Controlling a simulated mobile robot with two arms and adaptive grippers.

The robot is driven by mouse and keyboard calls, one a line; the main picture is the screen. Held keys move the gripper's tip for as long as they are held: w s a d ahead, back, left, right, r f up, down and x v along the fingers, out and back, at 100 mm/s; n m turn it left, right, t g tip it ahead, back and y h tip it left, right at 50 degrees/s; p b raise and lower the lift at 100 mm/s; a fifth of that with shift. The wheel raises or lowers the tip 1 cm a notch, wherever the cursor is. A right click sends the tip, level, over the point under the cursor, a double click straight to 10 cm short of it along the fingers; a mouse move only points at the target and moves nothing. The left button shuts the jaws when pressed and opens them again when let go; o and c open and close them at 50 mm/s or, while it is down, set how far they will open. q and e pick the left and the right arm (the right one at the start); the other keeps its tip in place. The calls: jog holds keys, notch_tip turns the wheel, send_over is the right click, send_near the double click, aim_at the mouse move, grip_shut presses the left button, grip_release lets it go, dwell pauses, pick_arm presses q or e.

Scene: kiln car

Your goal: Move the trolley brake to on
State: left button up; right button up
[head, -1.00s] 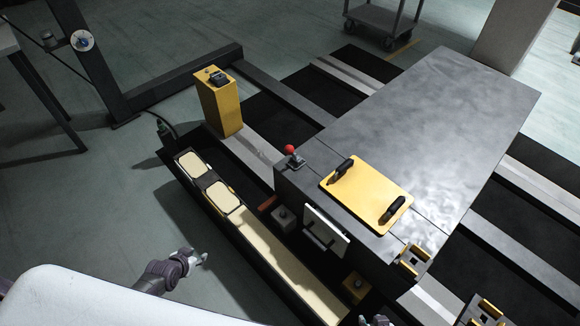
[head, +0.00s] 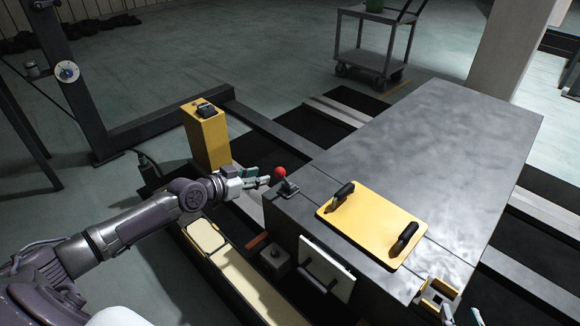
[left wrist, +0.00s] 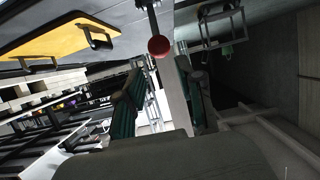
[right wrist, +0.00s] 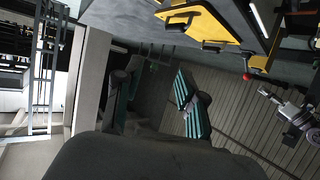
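The trolley brake looks to be the short lever with a red ball knob (head: 280,172) on the near left corner of the grey-topped car (head: 440,150). The lever stands roughly upright. The red knob (left wrist: 159,46) also shows in the left wrist view, beyond the gap between my fingers. My left gripper (head: 263,178) is open just left of the knob, apart from it and empty. My right gripper (head: 462,314) is at the lower right edge of the head view. The right wrist view shows its fingers (right wrist: 158,100) spread and empty. I see no on or off marking.
A yellow plate (head: 368,228) with two black handles lies on the car top. A yellow post (head: 207,137) stands behind my left gripper. A white hinged panel (head: 327,268) is on the car's near side. A cart (head: 371,45) stands far back.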

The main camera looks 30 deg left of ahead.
aim_at(277, 172)
pick_arm(q)
jog(key=shift+b+x, duration=0.3)
jog(key=shift+x, duration=0.75)
jog(key=shift+b+x, duration=0.4)
jog(key=shift+x, duration=0.7)
jog(key=shift+b+x, duration=0.4)
jog(key=shift+x, duration=0.6)
jog(key=shift+w+d+f+b, duration=0.2)
jog(key=shift+w+f+b, duration=0.15)
jog(key=shift+w, duration=0.25)
jog(key=shift+w+d+b, duration=0.1)
jog(key=shift+w+b, duration=0.15)
jog(key=shift+b, duration=0.05)
pick_arm(e)
notch_tip(277, 172, up, 11)
jog(key=w+a+t+y, duration=0.1)
jog(key=a+t+y, duration=0.1)
jog(key=t, duration=0.5)
jog(key=shift+w+f+t, duration=0.15)
jog(key=shift+w+t, duration=0.15)
jog(key=shift+a, duration=0.1)
